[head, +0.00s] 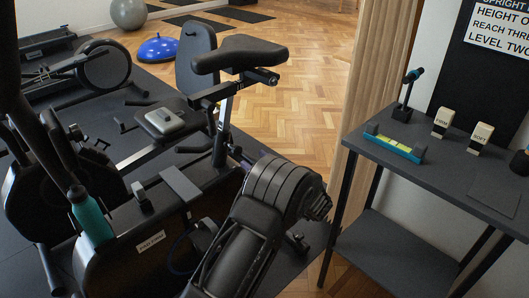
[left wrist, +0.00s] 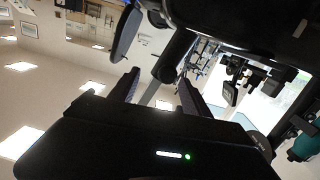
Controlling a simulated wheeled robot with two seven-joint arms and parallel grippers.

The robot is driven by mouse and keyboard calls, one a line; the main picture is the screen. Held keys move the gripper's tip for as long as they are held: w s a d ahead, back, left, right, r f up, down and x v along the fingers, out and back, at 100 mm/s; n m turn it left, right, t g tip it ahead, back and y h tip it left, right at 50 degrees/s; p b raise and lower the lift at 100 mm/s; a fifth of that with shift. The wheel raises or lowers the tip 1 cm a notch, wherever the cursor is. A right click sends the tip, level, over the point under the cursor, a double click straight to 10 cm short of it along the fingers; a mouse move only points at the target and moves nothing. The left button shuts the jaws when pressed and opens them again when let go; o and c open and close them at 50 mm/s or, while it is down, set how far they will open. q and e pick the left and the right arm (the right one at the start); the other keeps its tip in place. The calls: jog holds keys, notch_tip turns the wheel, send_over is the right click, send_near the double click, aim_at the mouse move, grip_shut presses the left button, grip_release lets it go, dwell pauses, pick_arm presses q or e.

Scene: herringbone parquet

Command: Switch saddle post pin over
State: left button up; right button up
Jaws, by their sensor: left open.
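The black saddle (head: 238,55) sits on top of its post (head: 222,140), which stands upright on the exercise bike in the head view. A short dark cylinder (head: 264,76) sticks out under the saddle's right side. I cannot clearly make out a pin in the post. My left gripper (head: 241,157) is near the lower post, mostly hidden behind my own wrist. In the left wrist view its two fingers (left wrist: 160,90) are apart, with a dark bar showing beyond them. Nothing is clearly held. My right gripper is not in view.
A teal bottle (head: 90,215) is at left. Parquet (head: 300,100) is clear beyond the saddle.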

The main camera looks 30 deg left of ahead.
aim_at(239, 152)
pick_arm(q)
jog(key=shift+s+a+r+g+y, duration=0.2)
jog(key=shift+s+r+g+y, duration=0.15)
jog(key=shift+s, duration=0.3)
jog(key=shift+a, duration=0.1)
jog(key=b+x, duration=0.1)
jog(key=x, duration=0.6)
jog(key=shift+w+a+f, duration=0.1)
jog(key=shift+a, duration=0.25)
jog(key=shift+c, duration=0.5)
grip_shut()
dwell(0.4)
